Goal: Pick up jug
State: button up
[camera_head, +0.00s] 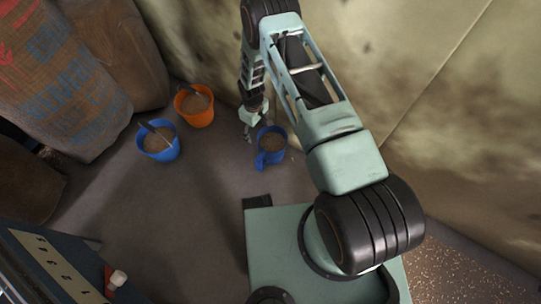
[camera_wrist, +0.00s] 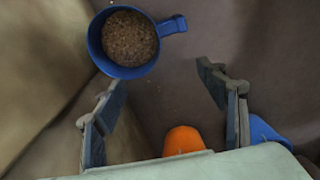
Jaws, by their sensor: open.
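The blue jug (camera_head: 263,159) stands on the grey floor near the wall, filled with brown grain. In the head view its handle points down toward the lower left. In the wrist view the jug (camera_wrist: 94,45) is at the top, its handle pointing right. My gripper (camera_head: 247,130) is open, just left of the jug in the head view. In the wrist view my gripper (camera_wrist: 157,77) has its two fingers spread apart with nothing between them. The jug is beyond the fingertips; I cannot tell the exact gap.
A blue bucket (camera_head: 159,154) and an orange bucket (camera_head: 194,119), both holding grain, stand to the left. Burlap sacks (camera_head: 62,75) lean at the far left. A box with a panel (camera_head: 55,262) is at lower left. Walls rise behind the jug. The middle floor is clear.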

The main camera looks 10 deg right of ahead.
aim_at(260, 155)
jog(key=shift+n, duration=0.3)
jog(key=s+f+b, duration=0.1)
jog(key=f, duration=0.5)
jog(key=s+f+b, duration=0.1)
jog(key=f+b, duration=0.1)
jog(key=f, duration=0.4)
jog(key=s+f+b, duration=0.1)
jog(key=f, duration=0.5)
jog(key=shift+s+d+b, duration=0.2)
jog(key=shift+s+b, duration=0.1)
jog(key=shift+s, duration=0.05)
jog(key=shift+s+d+f+b, duration=0.15)
jog(key=shift+f+b, duration=0.55)
jog(key=shift+f, duration=0.7)
jog(key=shift+s+d+f+b, duration=0.15)
jog(key=shift+f+b, duration=0.5)
jog(key=shift+f, duration=0.7)
jog(key=shift+s, duration=0.15)
grip_shut()
jog(key=shift+a+r, duration=0.1)
